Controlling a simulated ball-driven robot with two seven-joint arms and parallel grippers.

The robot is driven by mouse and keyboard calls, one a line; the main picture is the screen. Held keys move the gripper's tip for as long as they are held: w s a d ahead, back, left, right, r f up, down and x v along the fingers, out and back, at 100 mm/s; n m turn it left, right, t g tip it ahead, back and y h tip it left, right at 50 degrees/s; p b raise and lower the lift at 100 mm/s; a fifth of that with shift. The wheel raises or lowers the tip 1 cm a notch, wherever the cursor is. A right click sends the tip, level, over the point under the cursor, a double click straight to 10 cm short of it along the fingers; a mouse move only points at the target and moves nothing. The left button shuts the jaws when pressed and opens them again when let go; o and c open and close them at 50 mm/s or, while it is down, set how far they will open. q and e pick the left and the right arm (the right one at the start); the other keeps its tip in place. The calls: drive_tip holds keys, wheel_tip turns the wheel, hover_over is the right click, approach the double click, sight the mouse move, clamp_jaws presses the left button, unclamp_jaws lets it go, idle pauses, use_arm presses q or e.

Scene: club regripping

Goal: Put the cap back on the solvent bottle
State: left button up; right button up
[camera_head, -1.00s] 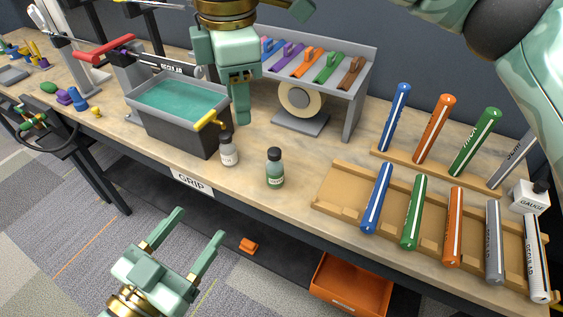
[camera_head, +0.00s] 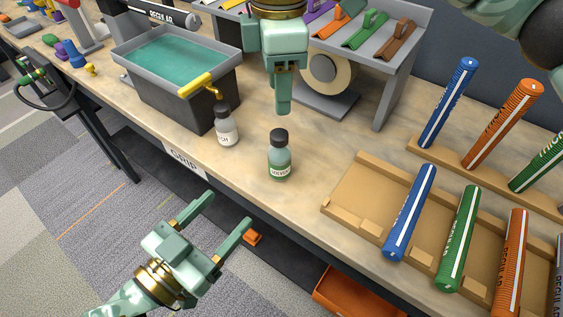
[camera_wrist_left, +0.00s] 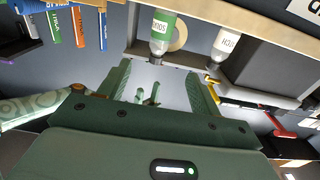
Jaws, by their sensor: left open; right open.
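The solvent bottle looks to be the small green bottle (camera_head: 281,162) with a white label, standing upright near the bench's front edge. A dark cap (camera_head: 279,136) sits on its top. It also shows in the left wrist view (camera_wrist_left: 162,28), cap end down in the picture. My left gripper (camera_head: 227,211) is open and empty in front of the bench, apart from the bottle. Its open fingers also show in the left wrist view (camera_wrist_left: 159,78). My right gripper (camera_head: 283,108) hangs just behind the bottle in the picture, empty; only one finger shows clearly.
A grey bottle (camera_head: 227,130) with a dark cap stands left of the green one. Behind it is a tray of teal liquid (camera_head: 206,91) with a yellow-handled tool (camera_head: 196,84). A wooden rack (camera_head: 345,204) of grips lies right. A tape roll (camera_head: 323,69) stands behind.

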sight(272, 164)
drive_tip(key=shift+w+f, duration=0.1)
drive_tip(key=shift+f, duration=0.45)
use_arm(q)
drive_tip(key=shift+f, duration=0.4)
use_arm(e)
drive_tip(key=shift+a+r, duration=0.1)
use_arm(q)
drive_tip(key=x, duration=1.6)
drive_tip(key=shift+w+d+f, duration=0.1)
